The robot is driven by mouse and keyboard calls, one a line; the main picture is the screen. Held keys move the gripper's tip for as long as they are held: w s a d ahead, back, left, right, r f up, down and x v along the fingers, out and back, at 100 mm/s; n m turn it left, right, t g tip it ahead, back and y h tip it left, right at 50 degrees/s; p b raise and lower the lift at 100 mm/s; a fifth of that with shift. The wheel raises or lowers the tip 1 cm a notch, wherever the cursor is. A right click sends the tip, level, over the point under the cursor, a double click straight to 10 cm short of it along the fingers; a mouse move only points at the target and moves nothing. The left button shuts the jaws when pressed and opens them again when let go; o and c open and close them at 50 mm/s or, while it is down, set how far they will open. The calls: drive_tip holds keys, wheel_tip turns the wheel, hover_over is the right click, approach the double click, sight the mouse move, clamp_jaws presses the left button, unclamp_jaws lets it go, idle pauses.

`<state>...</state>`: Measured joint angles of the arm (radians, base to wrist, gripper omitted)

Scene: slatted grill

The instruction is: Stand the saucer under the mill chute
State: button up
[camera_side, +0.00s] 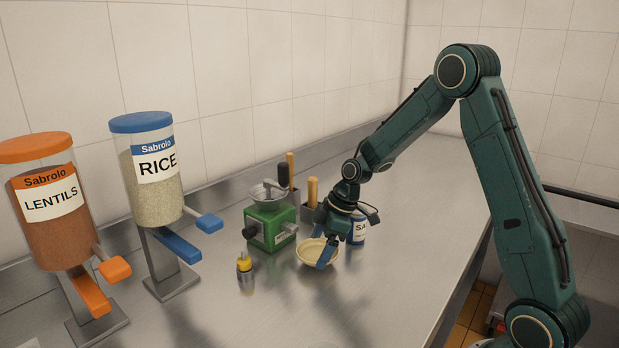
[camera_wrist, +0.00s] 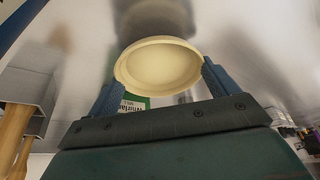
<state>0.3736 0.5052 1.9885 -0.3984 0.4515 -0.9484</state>
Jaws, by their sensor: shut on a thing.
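The cream saucer (camera_side: 312,250) is between the blue fingers of my gripper (camera_side: 322,252), just right of the mill. It also shows in the wrist view (camera_wrist: 160,66), with one finger of my gripper (camera_wrist: 162,86) at either side. The gripper is shut on it. I cannot tell whether the saucer touches the counter. The green mill (camera_side: 268,229) stands upright with a metal hopper and dark crank handle on top. Its label (camera_wrist: 133,105) shows partly behind the gripper in the wrist view. I cannot make out the chute clearly.
A small yellow-topped container (camera_side: 244,264) stands in front of the mill. A white and blue can (camera_side: 358,232) stands behind my gripper. A holder with wooden handles (camera_side: 311,196) is at the back. Rice (camera_side: 152,175) and lentils (camera_side: 45,215) dispensers stand left. The front counter is clear.

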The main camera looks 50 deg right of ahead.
sight(305, 243)
drive_tip(key=shift+w, duration=0.65)
drive_tip(key=shift+w, duration=1.8)
drive_tip(key=shift+s+f, duration=0.1)
drive_tip(key=shift+f, duration=0.6)
drive_tip(key=shift+f, duration=0.15)
drive_tip(key=o, duration=0.9)
